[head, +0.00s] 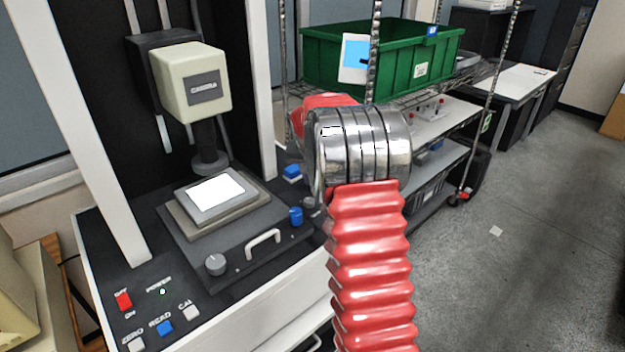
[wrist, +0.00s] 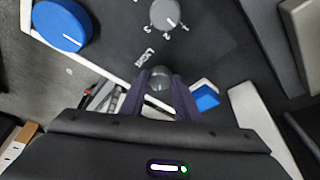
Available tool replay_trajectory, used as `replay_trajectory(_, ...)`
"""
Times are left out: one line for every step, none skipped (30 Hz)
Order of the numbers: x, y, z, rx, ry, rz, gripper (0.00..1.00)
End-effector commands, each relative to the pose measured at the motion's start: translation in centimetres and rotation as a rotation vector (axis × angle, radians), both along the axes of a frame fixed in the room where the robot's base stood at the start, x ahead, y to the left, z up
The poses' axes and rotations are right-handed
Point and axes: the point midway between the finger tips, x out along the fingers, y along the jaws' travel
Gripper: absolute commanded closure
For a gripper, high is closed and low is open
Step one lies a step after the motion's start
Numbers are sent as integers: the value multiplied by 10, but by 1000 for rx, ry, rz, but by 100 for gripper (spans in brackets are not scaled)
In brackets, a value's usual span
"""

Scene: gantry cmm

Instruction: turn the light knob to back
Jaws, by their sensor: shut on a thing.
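In the wrist view my gripper (wrist: 160,86) is shut on a small grey rounded knob, the light knob (wrist: 158,76), with one dark finger on each side. In the head view my red and silver arm hides the gripper and this knob.
A grey dial with a white line (wrist: 165,14) and a large blue knob (wrist: 60,25) lie close by. In the head view a camera head (head: 190,80) overhangs the stage. A wire rack with a green bin (head: 400,60) stands right.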

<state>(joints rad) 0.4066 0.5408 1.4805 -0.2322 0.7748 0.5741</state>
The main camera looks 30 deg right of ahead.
Motion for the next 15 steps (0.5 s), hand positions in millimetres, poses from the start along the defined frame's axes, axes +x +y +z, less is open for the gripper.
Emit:
replay_trajectory(0,-1,0,-2,-1,0,93)
replay_trajectory(0,-2,0,-2,-1,0,70)
replay_trajectory(0,-2,0,-2,-1,0,67)
replay_trajectory(0,-1,0,-2,-1,0,65)
replay_trajectory(0,-1,0,-2,-1,0,62)
replay_trajectory(0,-1,0,-1,0,0,60)
replay_trajectory(0,-1,0,-1,0,0,58)
replay_trajectory(0,-1,0,-1,0,0,55)
replay_trajectory(0,-1,0,-1,0,0,53)
replay_trajectory(0,-1,0,-1,0,0,52)
replay_trajectory(0,-1,0,-1,0,0,52)
replay_trajectory(0,-1,0,-1,-1,0,52)
replay_trajectory(0,-1,0,-1,-1,0,52)
replay_trajectory(0,-1,0,-1,0,1,52)
replay_trajectory(0,-1,0,-1,0,1,52)
